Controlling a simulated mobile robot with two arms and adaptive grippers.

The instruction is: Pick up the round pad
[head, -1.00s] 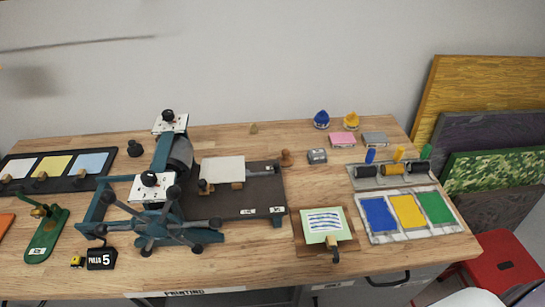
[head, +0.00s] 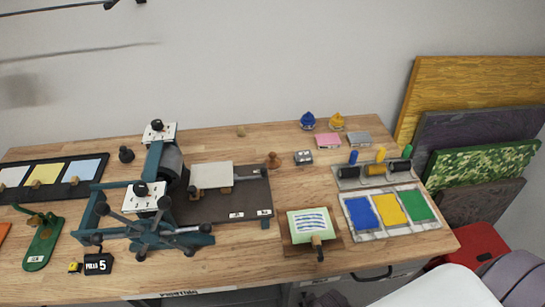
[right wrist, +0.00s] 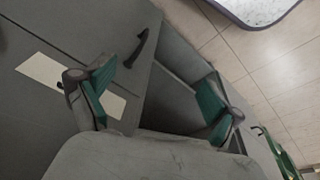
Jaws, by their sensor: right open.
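No thing in view is plainly the round pad. Two small round-topped pieces could be it: a brown wooden one (head: 273,160) right of the press bed, and a black one (head: 126,154) behind the press at left. Both stand upright on the workbench (head: 225,262), and I cannot tell which is meant. My right gripper (right wrist: 158,82) is open and empty in the right wrist view, its green-padded fingers apart before a grey cabinet front. It is away from both pieces. My left gripper is not in view.
A teal printing press (head: 155,222) fills the bench's left middle. A red stool (head: 463,246) stands beside the bench. The front middle is fairly clear.

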